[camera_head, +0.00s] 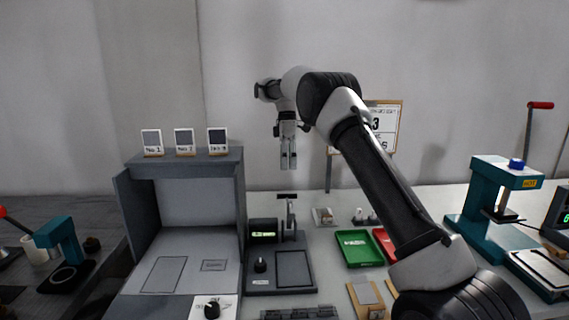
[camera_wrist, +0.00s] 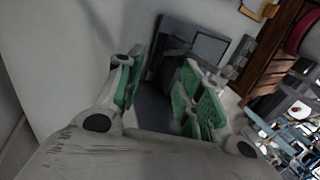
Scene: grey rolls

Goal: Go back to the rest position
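I see nothing held between the pads. The gripper touches nothing in the head view. No grey rolls can be made out with certainty.
A grey booth (camera_head: 180,158) with several small cards on top stands left of the gripper. A green tray (camera_head: 358,248) and a red tray (camera_head: 384,240) lie on the bench, the red one partly behind my arm. A teal press (camera_head: 490,205) stands at right. Air around the gripper is free.

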